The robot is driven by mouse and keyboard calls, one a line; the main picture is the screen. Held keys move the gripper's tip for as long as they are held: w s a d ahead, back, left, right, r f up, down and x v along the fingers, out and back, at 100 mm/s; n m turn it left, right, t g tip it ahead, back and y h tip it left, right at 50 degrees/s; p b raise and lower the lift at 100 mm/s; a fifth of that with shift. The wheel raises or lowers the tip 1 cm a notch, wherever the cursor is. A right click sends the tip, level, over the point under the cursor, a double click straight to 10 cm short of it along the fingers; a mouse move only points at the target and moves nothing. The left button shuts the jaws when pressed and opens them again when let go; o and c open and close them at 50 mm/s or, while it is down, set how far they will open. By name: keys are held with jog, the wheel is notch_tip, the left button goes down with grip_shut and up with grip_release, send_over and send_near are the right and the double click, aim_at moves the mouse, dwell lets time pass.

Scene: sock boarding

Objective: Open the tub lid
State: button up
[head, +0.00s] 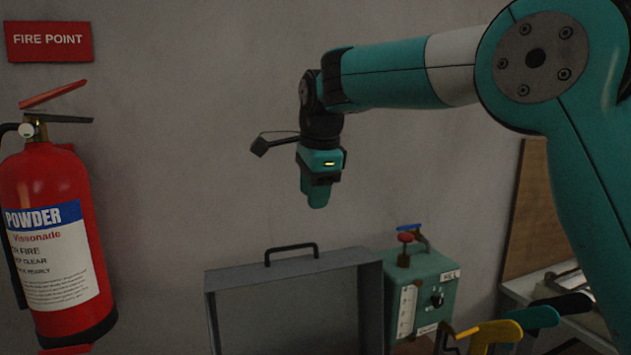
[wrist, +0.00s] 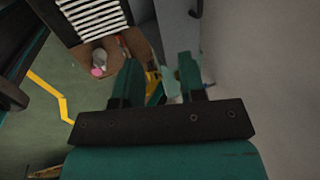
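The tub lid (head: 285,305) is a grey, rimmed panel standing upright in the head view, with a dark handle (head: 291,252) on its top edge. The tub body is below the frame there, so I cannot see inside it. My gripper (head: 318,195) points down in the air above the lid's handle, apart from it. In the wrist view my gripper (wrist: 159,75) has its two teal fingers spread, with nothing held between them. A grey surface beyond the fingers may be part of the lid, but I cannot tell.
A green machine (head: 425,290) with a red knob stands right of the lid. Yellow and teal foot-like shapes (head: 492,335) are at lower right. A red fire extinguisher (head: 55,240) is at left by the wall. The wrist view shows a black-and-white striped thing (wrist: 90,18) and a green floor (wrist: 60,125).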

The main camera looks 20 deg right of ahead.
jog(key=v, duration=0.3)
jog(key=shift+s+r, duration=0.1)
jog(key=shift+r, duration=0.3)
